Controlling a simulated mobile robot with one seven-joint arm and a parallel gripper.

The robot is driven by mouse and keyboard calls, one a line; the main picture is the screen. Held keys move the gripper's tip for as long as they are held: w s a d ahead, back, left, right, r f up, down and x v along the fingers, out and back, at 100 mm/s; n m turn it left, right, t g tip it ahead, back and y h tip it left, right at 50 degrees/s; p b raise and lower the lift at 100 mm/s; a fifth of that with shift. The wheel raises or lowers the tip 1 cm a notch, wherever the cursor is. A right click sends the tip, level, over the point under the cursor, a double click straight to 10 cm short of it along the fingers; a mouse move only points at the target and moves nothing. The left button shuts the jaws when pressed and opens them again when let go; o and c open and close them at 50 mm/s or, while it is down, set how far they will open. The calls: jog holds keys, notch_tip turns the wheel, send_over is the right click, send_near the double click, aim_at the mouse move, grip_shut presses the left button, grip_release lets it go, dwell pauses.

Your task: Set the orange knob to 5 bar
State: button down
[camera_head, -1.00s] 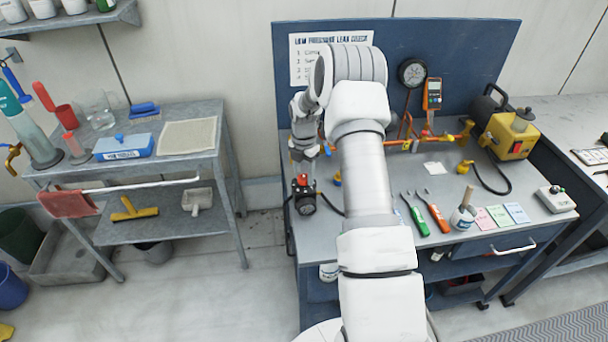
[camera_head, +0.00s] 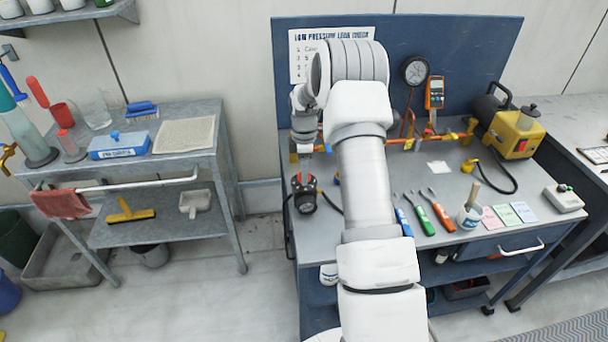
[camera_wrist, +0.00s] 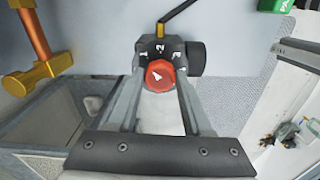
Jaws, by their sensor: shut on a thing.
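The orange-red knob (camera_wrist: 165,78) sits on a dark round regulator body (camera_wrist: 196,58) with white numerals, of which 1, 2 and 3 seem to show. A white pointer mark is on the knob face; its exact reading is too small to tell. My gripper (camera_wrist: 160,82) is shut on the knob, one finger on each side, in the wrist view. In the head view, the regulator (camera_head: 305,203) stands at the left front of the blue bench, with my gripper (camera_head: 304,172) above it and mostly covering the knob.
A pressure gauge (camera_head: 414,71) and orange meter (camera_head: 435,93) hang on the blue back panel. A yellow compressor (camera_head: 514,132) stands at the bench's right. A grey side table (camera_head: 185,140) is left.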

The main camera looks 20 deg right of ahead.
jog(key=m+b, duration=0.1)
jog(key=m, duration=0.3)
jog(key=shift+m, duration=0.3)
jog(key=m+b, duration=0.1)
jog(key=m, duration=0.3)
jog(key=shift+m, duration=0.3)
jog(key=m, duration=0.4)
jog(key=shift+b, duration=0.3)
jog(key=m, duration=0.8)
jog(key=shift+r+m, duration=0.1)
jog(key=shift+m, duration=0.2)
jog(key=m, duration=0.4)
jog(key=m+p, duration=0.1)
jog(key=m, duration=0.8)
jog(key=shift+p, duration=0.35)
jog(key=shift+m, duration=0.3)
